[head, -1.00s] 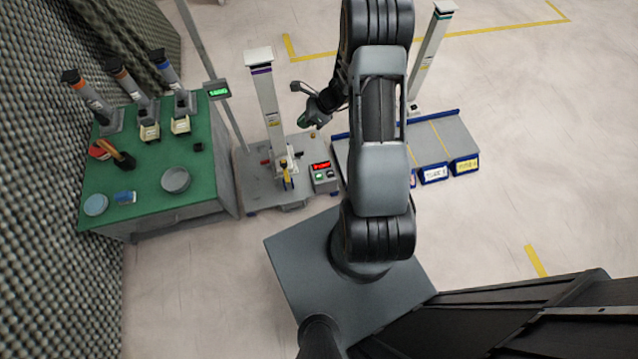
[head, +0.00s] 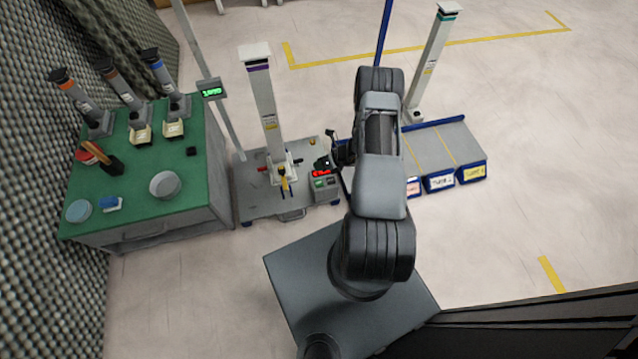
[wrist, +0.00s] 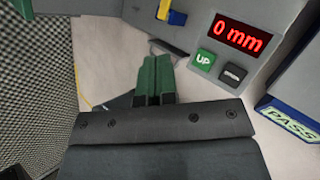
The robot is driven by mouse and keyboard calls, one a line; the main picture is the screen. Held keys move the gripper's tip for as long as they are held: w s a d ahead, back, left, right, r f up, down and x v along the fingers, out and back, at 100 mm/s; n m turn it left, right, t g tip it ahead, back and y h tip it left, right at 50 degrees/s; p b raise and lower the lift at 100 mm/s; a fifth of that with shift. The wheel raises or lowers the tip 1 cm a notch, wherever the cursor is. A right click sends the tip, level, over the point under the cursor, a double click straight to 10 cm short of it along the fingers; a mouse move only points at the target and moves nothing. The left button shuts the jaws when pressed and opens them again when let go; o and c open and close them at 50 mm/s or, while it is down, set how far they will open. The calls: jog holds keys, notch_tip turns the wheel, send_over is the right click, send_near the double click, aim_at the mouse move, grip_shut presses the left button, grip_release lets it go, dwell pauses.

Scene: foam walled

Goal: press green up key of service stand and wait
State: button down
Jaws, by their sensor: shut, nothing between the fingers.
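The service stand (head: 268,120) is a pale column on a grey base plate, with a small control box at its front right corner. In the wrist view the box carries a red display (wrist: 243,34) reading 0 mm. Below it are the green UP key (wrist: 204,58) and a dark grey key (wrist: 232,75) to its right. My gripper (wrist: 155,62) is shut and empty, with green fingertips. In the wrist view the tips lie left of the UP key, apart from it in the picture. In the head view my gripper (head: 325,163) is over the box, partly covering its display.
A green table (head: 200,180) at left holds several dispensers, a round dish (head: 165,185) and a hammer-like tool. A small green readout (head: 211,91) stands on a pole behind it. Right of the stand is a grey platform (head: 450,150) with labelled blue-edged bins. The floor beyond is clear.

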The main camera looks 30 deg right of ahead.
aim_at(320, 182)
notch_tip(320, 182, down, 9)
jog(key=b, duration=0.6)
jog(key=shift+r+b, duration=0.1)
jog(key=shift+b, duration=0.3)
dwell(1.8)
jog(key=shift+f+b, duration=0.4)
